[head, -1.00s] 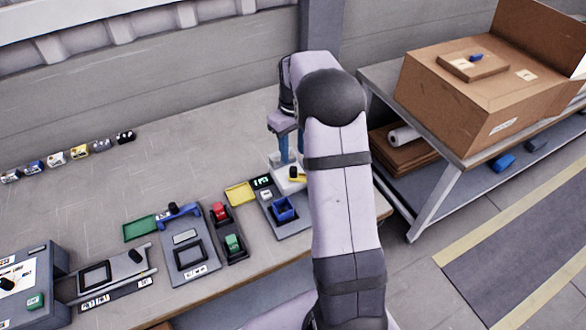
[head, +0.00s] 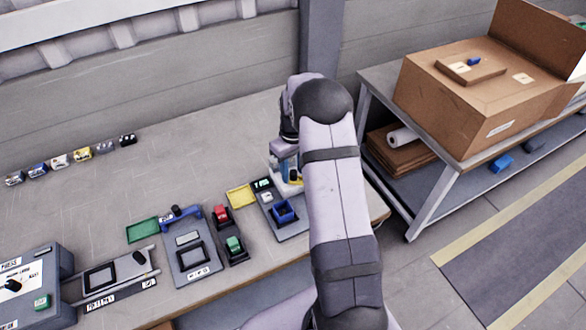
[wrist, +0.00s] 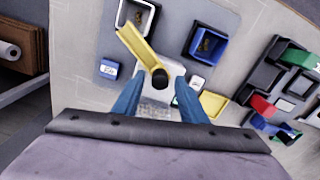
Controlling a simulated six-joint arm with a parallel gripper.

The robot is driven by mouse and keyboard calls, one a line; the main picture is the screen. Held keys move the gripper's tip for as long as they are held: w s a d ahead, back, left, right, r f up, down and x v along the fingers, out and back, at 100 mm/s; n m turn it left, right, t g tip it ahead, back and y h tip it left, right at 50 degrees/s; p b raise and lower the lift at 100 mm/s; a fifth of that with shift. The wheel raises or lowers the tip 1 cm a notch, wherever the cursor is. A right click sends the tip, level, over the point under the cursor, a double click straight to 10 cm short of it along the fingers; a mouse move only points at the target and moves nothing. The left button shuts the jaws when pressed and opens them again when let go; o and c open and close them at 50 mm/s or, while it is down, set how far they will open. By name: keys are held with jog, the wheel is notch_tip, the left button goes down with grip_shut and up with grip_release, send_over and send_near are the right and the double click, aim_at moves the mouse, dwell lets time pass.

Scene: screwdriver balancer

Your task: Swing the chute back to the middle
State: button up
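The yellow chute (wrist: 138,46) is a trough seen from above in the wrist view, with a black knob (wrist: 160,77) at its near end. It slants up and left, its far end at the edge of a dark bin with a pale rim (wrist: 153,20). A blue bin (wrist: 207,44) stands to the right, clear of the chute. My gripper (wrist: 158,86) is open, its two blue fingers either side of the knob with gaps visible. In the head view my gripper (head: 285,160) is over the pale base, and the chute is mostly hidden.
A yellow tray (head: 241,195) and red and green blocks (head: 233,244) stand left of the blue bin (head: 283,210). A small white-and-blue block (wrist: 110,69) sits left of the chute. The bench behind is largely bare.

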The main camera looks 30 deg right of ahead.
jog(key=shift+c, duration=0.5)
grip_shut()
jog(key=shift+m, duration=0.3)
jog(key=m+b, duration=0.1)
jog(key=m, duration=0.4)
jog(key=shift+d, duration=0.1)
jog(key=m+b, duration=0.1)
jog(key=m, duration=0.4)
jog(key=shift+m, duration=0.3)
jog(key=shift+r, duration=0.1)
jog(key=shift+o, duration=0.5)
grip_release()
